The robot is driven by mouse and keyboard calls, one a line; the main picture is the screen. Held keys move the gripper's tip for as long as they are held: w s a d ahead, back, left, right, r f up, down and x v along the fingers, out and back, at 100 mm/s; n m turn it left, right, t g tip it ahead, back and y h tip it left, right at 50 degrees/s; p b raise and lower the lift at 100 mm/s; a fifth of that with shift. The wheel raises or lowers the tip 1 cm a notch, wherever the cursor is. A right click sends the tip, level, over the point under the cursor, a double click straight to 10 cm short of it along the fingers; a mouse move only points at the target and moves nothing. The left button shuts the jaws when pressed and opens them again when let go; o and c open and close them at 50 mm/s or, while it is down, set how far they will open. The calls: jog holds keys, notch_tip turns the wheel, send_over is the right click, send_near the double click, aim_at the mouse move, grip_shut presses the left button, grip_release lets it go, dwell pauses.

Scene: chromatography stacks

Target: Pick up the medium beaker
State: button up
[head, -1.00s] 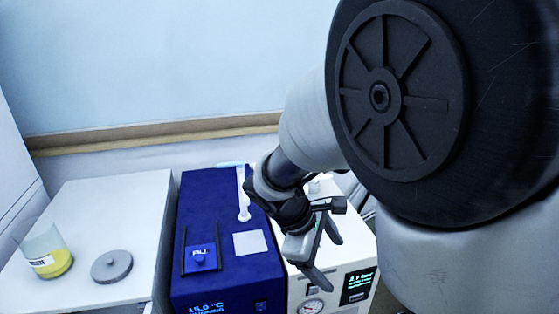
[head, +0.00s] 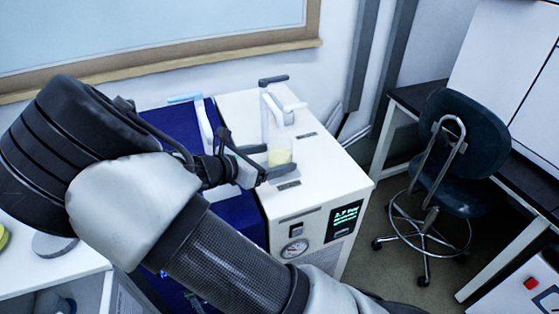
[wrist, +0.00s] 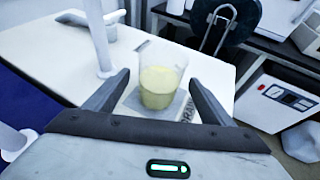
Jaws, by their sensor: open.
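A clear beaker (head: 280,153) with pale yellow liquid stands upright on the white instrument (head: 240,103). In the wrist view the beaker (wrist: 158,88) stands on a grey square pad (wrist: 132,103), between and beyond my two fingers. I cannot tell its size class for certain. My gripper (head: 252,154) is open and empty, just left of the beaker in the head view. In the wrist view my gripper (wrist: 159,78) has one finger to each side of the beaker, with visible gaps. Whether the fingertips reach around it is unclear.
A white post with an arm (wrist: 97,40) stands just left of the beaker. The blue instrument (head: 165,122) adjoins on the left. A dark chair (head: 460,145) stands right, beside a bench. A grey disc (head: 52,245) and part of a yellow-filled container (head: 3,237) show at far left.

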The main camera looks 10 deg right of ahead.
jog(key=w+d, duration=0.2)
jog(key=d, duration=0.1)
jog(key=w+d+b, duration=0.1)
jog(key=d, duration=0.1)
jog(key=shift+w+d+f, duration=0.15)
jog(key=shift+w+f, duration=0.05)
jog(key=shift+w, duration=0.15)
jog(key=c, duration=1.3)
